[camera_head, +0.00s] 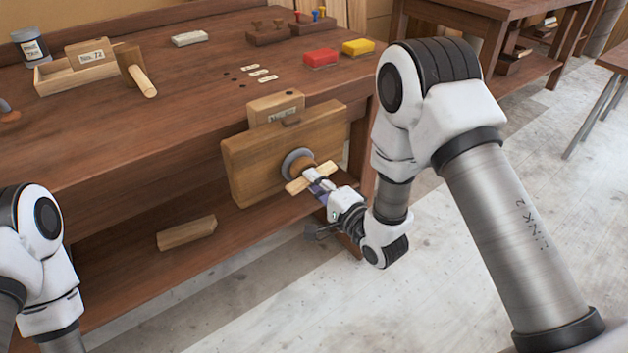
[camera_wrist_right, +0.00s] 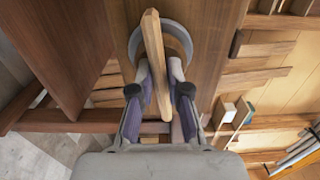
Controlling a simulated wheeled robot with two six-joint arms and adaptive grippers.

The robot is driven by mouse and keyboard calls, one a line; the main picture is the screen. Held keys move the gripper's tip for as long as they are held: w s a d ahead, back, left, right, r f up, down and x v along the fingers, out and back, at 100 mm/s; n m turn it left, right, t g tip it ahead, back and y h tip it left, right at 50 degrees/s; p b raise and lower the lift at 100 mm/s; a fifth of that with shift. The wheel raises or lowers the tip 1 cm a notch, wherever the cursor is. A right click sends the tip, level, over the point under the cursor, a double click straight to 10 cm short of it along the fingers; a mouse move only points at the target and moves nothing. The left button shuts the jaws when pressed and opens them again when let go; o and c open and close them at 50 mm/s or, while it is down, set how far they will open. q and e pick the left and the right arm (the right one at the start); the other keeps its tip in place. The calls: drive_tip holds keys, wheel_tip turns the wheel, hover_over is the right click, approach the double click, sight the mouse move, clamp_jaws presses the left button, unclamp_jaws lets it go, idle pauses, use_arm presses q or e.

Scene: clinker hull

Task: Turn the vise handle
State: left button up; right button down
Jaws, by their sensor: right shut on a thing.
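The vise (camera_head: 245,165) is a thick wooden jaw on the front of the workbench, with a round grey collar (camera_head: 290,158) at its middle. The vise handle (camera_head: 297,186) is a pale wooden bar across the hub, slightly tilted in the head view. In the wrist view the handle (camera_wrist_right: 152,45) runs nearly upright. My right gripper (camera_head: 318,182) reaches it from the front right and is shut on the bar, its two fingers on either side of it in the wrist view (camera_wrist_right: 159,95). My left arm shows at the left edge; its gripper is out of view.
The workbench (camera_head: 160,110) carries a wooden box (camera_head: 70,75), a mallet (camera_head: 138,75), a tin (camera_head: 30,47), and red (camera_head: 320,58) and yellow (camera_head: 358,47) blocks. A wood block (camera_head: 186,233) lies on the lower shelf. The floor in front is clear.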

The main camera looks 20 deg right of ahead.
drive_tip(key=shift+s+f, duration=0.1)
drive_tip(key=shift+f, duration=0.05)
drive_tip(key=c, duration=1.5)
unclamp_jaws()
drive_tip(key=o, duration=0.3)
drive_tip(key=shift+d, duration=0.1)
drive_tip(key=v, duration=1.2)
